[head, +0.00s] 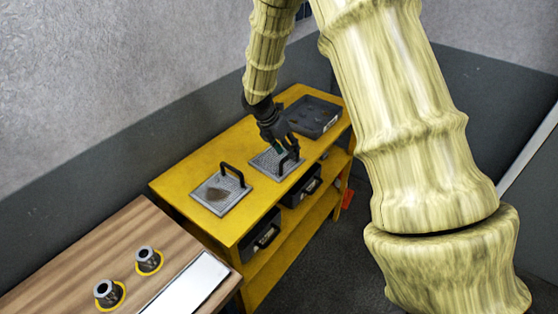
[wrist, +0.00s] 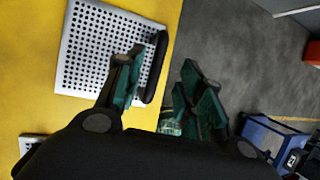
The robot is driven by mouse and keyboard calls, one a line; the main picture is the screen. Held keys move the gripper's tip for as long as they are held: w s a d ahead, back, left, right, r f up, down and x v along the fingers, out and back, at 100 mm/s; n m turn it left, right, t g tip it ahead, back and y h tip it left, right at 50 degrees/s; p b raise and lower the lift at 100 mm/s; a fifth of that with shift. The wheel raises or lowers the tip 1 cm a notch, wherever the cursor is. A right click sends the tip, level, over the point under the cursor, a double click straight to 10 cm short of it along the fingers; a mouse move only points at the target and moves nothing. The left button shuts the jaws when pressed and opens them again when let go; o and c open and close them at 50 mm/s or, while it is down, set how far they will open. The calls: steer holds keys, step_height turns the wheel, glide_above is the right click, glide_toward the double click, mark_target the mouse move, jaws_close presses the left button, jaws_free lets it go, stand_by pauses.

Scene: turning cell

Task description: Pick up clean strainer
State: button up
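The clean strainer (head: 262,164) is a grey perforated square plate with a black arched handle, lying on the yellow bench. In the wrist view its plate (wrist: 95,50) shows many open holes, with the black handle (wrist: 157,67) along its right edge. My gripper (head: 286,150) is just above it, by the handle. In the wrist view my gripper (wrist: 160,88) has its green-tipped fingers apart, and the handle appears in the gap between them, nearer the left finger. I cannot tell whether a finger touches it. A second strainer (head: 233,200) with a brown stain lies nearer, to the left.
A dark tray (head: 318,117) sits at the bench's far end. The yellow bench (head: 172,187) has black boxes on its lower shelf. A wooden table (head: 60,262) holds two dark cylindrical parts in yellow rings and a pale panel. Bare floor lies right of the bench.

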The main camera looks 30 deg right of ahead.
steer(key=shift+w+p+x, duration=0.2)
steer(key=shift+p+x, duration=0.9)
steer(key=shift+x, duration=1.35)
steer(key=shift+a+f, duration=0.1)
steer(key=shift+a, duration=0.1)
jaws_close()
